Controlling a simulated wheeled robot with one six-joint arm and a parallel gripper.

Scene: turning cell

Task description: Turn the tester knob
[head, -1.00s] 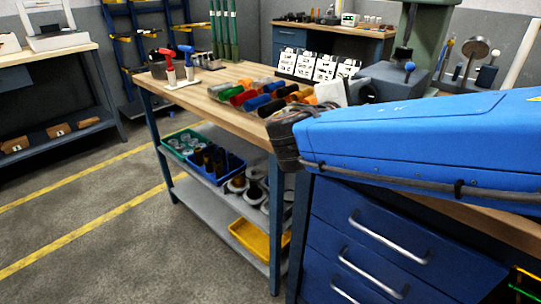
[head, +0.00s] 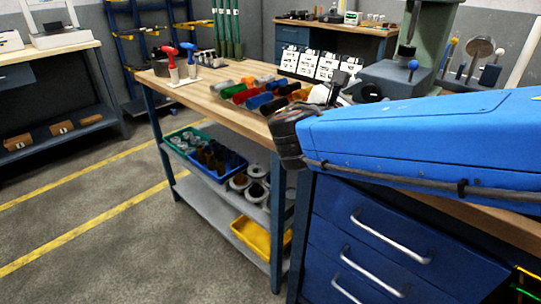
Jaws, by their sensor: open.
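My blue arm reaches in from the right. My gripper (head: 346,74) shows small beyond the arm's dark end joint, over the far edge of the workbench, partly hidden by the arm. It is open, and I see nothing held in it. No tester knob can be made out clearly. A small white device with a green part (head: 351,19) stands on the back bench and may be the tester; its knob is too small to tell. My gripper is well short of that bench.
The wooden workbench (head: 205,90) holds coloured bins (head: 262,98), red and blue drivers (head: 178,62) and white panels (head: 308,63). A green machine (head: 432,40) stands behind my arm. Blue drawers (head: 385,245) are in front. The floor at left is clear.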

